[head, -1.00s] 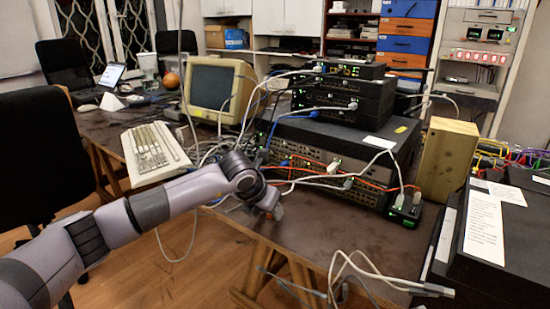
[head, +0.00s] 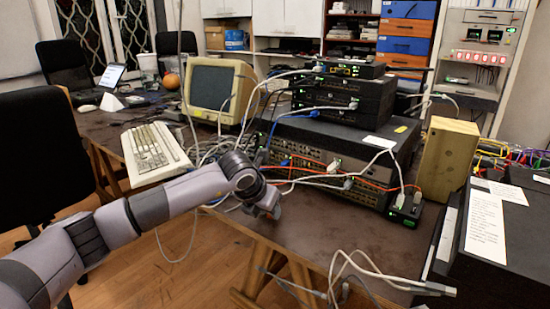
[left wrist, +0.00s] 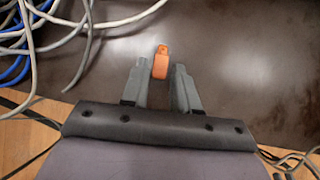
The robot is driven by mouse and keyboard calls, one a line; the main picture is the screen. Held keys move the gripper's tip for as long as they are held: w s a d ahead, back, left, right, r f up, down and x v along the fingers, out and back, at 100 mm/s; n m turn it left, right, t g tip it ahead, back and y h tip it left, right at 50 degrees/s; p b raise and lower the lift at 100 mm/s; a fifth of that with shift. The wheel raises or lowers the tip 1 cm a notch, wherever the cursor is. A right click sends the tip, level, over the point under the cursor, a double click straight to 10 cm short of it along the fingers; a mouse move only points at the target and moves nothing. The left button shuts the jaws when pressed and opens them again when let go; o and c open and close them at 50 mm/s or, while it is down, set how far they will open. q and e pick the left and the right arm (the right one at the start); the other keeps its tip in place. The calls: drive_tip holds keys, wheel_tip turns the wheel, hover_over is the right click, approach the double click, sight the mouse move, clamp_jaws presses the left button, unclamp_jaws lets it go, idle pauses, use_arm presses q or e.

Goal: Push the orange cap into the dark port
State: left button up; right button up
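The small orange cap (left wrist: 160,64) stands out against the dark tabletop in the left wrist view, between and slightly beyond my left fingertips. My left gripper (left wrist: 161,72) is open, with a narrow gap showing on each side of the cap. In the head view my left gripper (head: 268,207) is low over the table, in front of the switch stack; a speck of orange shows beside it. The large dark switch (head: 335,160) has rows of ports with several cables plugged in. I cannot tell which one is the dark port. My right gripper is not in view.
Grey and blue cables (left wrist: 35,40) lie left of my gripper. A small black box with green lights (head: 404,212) and a wooden box (head: 447,160) stand at the right. Loose white cables (head: 365,275) hang at the table's front edge. The tabletop (head: 320,232) before the switch is clear.

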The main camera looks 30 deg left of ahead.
use_arm(q)
clamp_jaws()
drive_tip(key=shift+r, duration=0.15)
drive_tip(key=shift+r+p, duration=0.35)
drive_tip(key=shift+r, duration=0.05)
drive_tip(key=shift+r+p, duration=1.2)
drive_tip(key=shift+r, duration=0.8)
drive_tip(key=shift+c, duration=1)
unclamp_jaws()
drive_tip(key=shift+f, duration=0.1)
clamp_jaws()
